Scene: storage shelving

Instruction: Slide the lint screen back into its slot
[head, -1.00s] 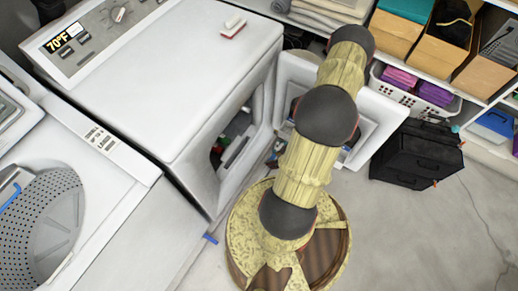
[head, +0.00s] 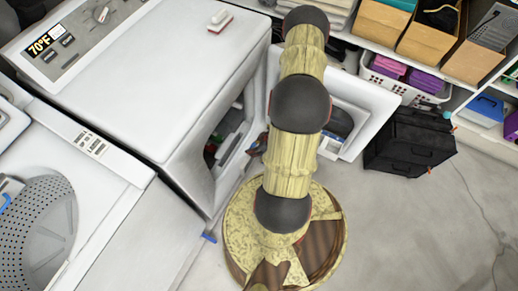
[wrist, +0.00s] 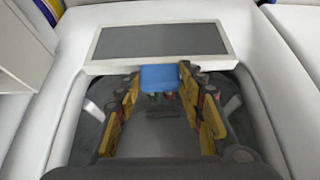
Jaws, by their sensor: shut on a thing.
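In the wrist view, the lint screen (wrist: 160,40) is a flat grey panel in a white frame, with a blue tab (wrist: 160,78) at its near edge. My gripper (wrist: 158,76) is shut on this blue tab, with its yellow fingers on either side. The screen extends ahead of the fingertips. The white dryer (head: 190,70) stands at the left in the head view, its front opening (head: 228,130) dark with some things inside. The screen cannot be made out in the head view. I cannot clearly see the slot.
The open dryer door (head: 372,105) stands out behind my arm. A washer (head: 85,150) with an open drum is at the left. A black case (head: 410,145) stands on the floor to the right, below shelves with boxes and a white basket (head: 405,80).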

